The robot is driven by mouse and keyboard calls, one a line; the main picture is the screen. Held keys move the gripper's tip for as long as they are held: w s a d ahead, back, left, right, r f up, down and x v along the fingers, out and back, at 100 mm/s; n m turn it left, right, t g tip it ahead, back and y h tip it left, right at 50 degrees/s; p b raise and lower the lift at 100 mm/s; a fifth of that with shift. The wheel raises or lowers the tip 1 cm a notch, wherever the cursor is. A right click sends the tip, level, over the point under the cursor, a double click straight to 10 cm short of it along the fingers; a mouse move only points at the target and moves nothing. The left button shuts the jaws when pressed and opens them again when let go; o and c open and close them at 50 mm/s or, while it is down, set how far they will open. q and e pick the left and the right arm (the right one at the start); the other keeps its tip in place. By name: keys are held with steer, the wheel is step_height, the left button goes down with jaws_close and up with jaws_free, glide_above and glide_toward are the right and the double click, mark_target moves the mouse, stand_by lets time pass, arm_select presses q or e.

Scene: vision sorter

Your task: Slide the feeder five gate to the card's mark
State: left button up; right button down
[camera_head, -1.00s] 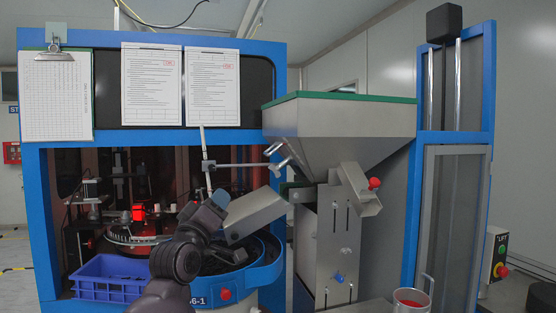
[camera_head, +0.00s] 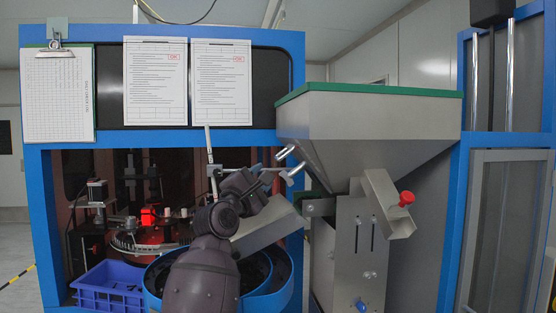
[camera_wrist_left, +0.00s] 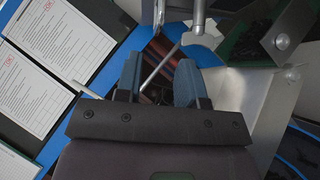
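The feeder's grey hopper (camera_head: 365,125) with a green rim stands right of the blue frame. Below it are an angled metal chute with a red knob (camera_head: 406,198) and a slotted plate (camera_head: 358,245) with a blue knob (camera_head: 361,305). I cannot tell which part is the gate. Two printed cards (camera_head: 155,82) (camera_head: 221,82) with red stamps hang at the top; their text is unreadable. My left gripper (camera_head: 270,176) is in front of the machine opening, left of the slotted plate. In the left wrist view its blue fingers (camera_wrist_left: 160,80) are apart, with nothing clearly held between them. My right gripper is not in view.
A tilted metal tray (camera_head: 265,228) sits over the blue round bowl (camera_head: 288,290), close to my left arm. A thin rod and metal clamp (camera_head: 290,165) stick out near the gripper. A blue crate (camera_head: 110,288) is at lower left. A clipboard (camera_head: 57,95) hangs at upper left.

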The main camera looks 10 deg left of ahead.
mark_target(277, 159)
arm_select(q)
steer(key=p+x, duration=0.2)
steer(key=x, duration=0.7)
steer(key=shift+r, duration=0.2)
jaws_close()
